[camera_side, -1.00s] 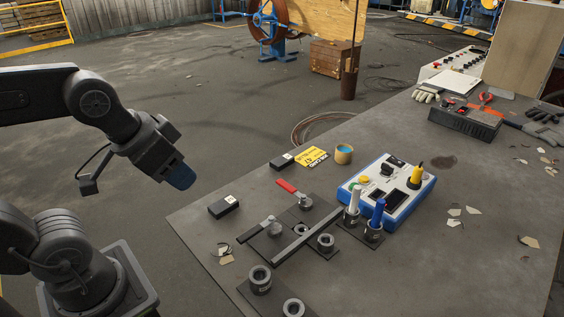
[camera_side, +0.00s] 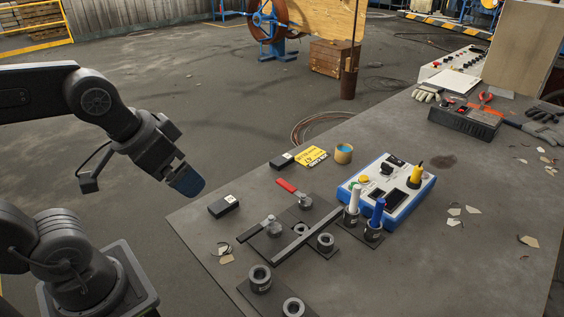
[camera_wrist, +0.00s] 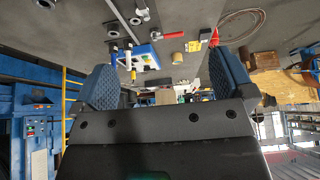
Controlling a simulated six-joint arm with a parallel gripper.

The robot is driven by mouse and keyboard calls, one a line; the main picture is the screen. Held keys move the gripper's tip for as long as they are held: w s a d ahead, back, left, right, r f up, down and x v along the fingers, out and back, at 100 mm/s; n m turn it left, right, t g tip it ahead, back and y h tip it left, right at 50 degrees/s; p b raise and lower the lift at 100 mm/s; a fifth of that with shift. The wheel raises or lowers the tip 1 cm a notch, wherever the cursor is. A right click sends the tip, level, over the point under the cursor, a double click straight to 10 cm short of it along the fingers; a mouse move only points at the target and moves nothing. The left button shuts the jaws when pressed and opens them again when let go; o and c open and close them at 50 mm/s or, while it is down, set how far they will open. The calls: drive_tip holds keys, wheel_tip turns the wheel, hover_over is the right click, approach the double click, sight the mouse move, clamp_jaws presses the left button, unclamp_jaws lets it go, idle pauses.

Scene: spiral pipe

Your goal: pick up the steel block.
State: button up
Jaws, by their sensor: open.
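Two small dark blocks with pale labels lie on the grey bench: the nearer block (camera_side: 223,206) near the left edge, and the farther block (camera_side: 282,161) beside a yellow tag. I cannot tell which, if either, is the steel block. A long grey metal bar (camera_side: 305,236) lies between the valve fittings. My gripper (camera_side: 187,181) hangs in the air left of the bench edge, apart from all of these. In the wrist view my gripper (camera_wrist: 166,82) has its blue-padded fingers spread wide with nothing held between them.
A blue-and-white control box (camera_side: 388,187) stands mid-bench, with white and blue upright handles in front. A dark tool tray (camera_side: 465,122) sits farther back.

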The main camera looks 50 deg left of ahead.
drive_tip(key=w+a+r+m+g, duration=0.15)
drive_tip(key=w+r+m, duration=0.25)
drive_tip(key=w, duration=0.5)
drive_tip(key=m+g, duration=0.4)
drive_tip(key=m, duration=0.9)
hover_over(282, 159)
wheel_tip(282, 159, down, 13)
wheel_tip(282, 159, down, 13)
drive_tip(key=shift+r, duration=0.1)
